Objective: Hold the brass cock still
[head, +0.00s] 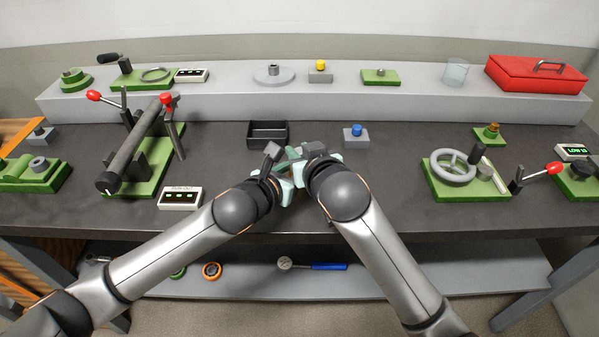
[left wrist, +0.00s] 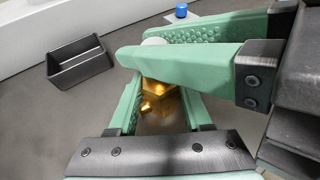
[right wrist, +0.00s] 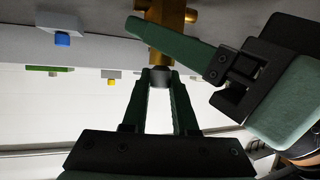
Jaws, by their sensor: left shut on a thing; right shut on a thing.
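The brass cock (left wrist: 158,97) shows gold between the fingers of my left gripper (left wrist: 160,90) in the left wrist view. In the right wrist view the brass cock (right wrist: 166,38) is at the top, with a left gripper finger crossing it. My right gripper (right wrist: 160,78) is shut on a grey round end piece (right wrist: 160,76) that is in line with the brass body. That piece also shows pale between the right fingers in the left wrist view (left wrist: 153,42). In the head view both grippers meet at the bench's middle and hide the cock.
A black open tray (head: 267,144) lies just behind the grippers. A blue-knobbed block (head: 356,142) stands to the right. A green fixture with a dark bar (head: 137,150) is at left, and a grey handwheel fixture (head: 453,167) at right.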

